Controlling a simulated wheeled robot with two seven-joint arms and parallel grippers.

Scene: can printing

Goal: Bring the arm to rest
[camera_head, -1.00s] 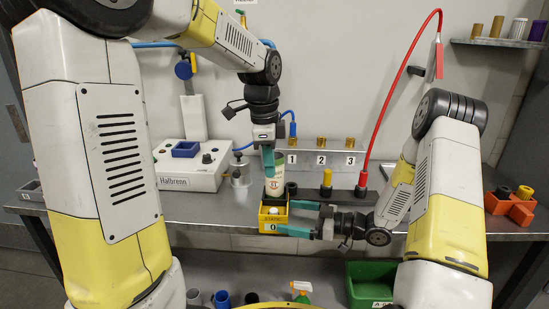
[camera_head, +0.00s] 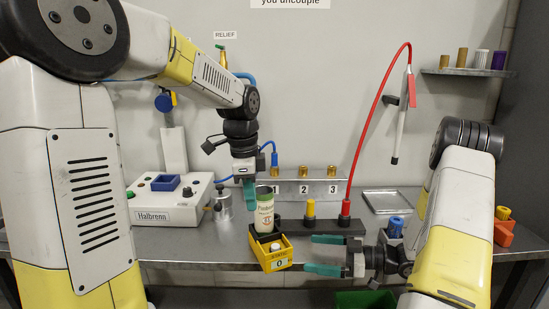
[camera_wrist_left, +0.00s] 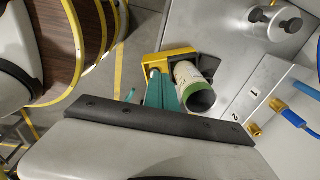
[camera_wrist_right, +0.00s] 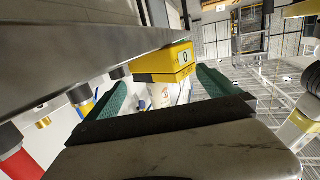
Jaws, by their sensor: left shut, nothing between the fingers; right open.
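A pale can with a green band (camera_head: 265,212) stands upright at the back of a yellow tray marked 0 (camera_head: 274,267), near the table's front edge. My left gripper (camera_head: 248,203) points down just left of the can, shut and empty. In the left wrist view its teal fingers (camera_wrist_left: 161,88) are together beside the can (camera_wrist_left: 187,76); whether they touch it I cannot tell. My right gripper (camera_head: 308,255) points left, open and empty, just right of the yellow tray. In the right wrist view the tray (camera_wrist_right: 163,65) appears beyond and between the spread fingers.
A white control box labelled Halbrenn (camera_head: 165,206) and a metal cylinder (camera_head: 223,204) stand left. A dark block (camera_head: 292,225) carries yellow and red fittings; a red hose (camera_head: 376,98) rises from it. A metal tray (camera_head: 384,200) lies behind my right arm. A green bin (camera_head: 362,299) is below.

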